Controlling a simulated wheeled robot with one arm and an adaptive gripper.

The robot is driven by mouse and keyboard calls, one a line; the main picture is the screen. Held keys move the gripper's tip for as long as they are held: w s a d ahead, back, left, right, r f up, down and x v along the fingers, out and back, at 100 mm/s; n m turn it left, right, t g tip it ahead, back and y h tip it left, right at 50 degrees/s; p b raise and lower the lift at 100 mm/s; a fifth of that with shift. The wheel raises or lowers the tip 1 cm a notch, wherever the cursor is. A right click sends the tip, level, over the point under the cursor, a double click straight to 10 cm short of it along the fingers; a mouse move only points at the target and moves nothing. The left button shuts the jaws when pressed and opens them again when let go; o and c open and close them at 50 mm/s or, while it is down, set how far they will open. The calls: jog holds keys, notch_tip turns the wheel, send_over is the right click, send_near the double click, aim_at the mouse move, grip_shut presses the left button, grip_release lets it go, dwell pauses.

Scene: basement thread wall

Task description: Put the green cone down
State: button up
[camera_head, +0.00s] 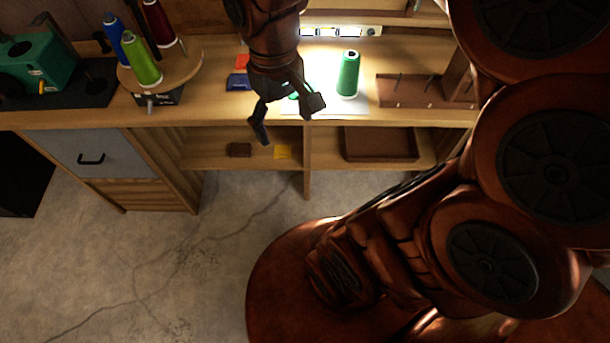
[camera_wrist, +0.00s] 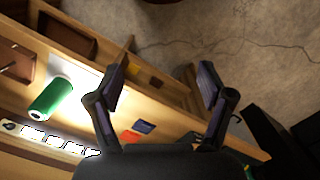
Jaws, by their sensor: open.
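The green cone (camera_head: 348,75) stands upright on a white, brightly lit sheet (camera_head: 325,104) on the wooden bench. It also shows at the left of the wrist view (camera_wrist: 50,97), apart from my fingers. My gripper (camera_head: 288,118) is open and empty, over the front edge of the bench to the left of the cone. In the wrist view both fingers (camera_wrist: 160,85) are spread with nothing between them. A small bit of green shows behind my gripper in the head view; I cannot tell what it is.
A round wooden stand (camera_head: 186,72) at left holds lime green, blue and dark red spools. A pegged wooden rack (camera_head: 425,93) is right of the cone. Orange (camera_head: 241,62) and blue (camera_head: 237,81) pieces lie left of my gripper. Shelves lie below the bench.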

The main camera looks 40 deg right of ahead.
jog(key=s+a+f, duration=0.2)
jog(key=s+f, duration=0.2)
jog(key=s, duration=0.5)
jog(key=shift+s+a+f+g, duration=0.15)
jog(key=shift+s+a+g, duration=0.15)
jog(key=shift+a+g, duration=0.1)
notch_tip(320, 180, up, 3)
jog(key=p, duration=0.3)
jog(key=shift+d, duration=0.15)
dwell(0.7)
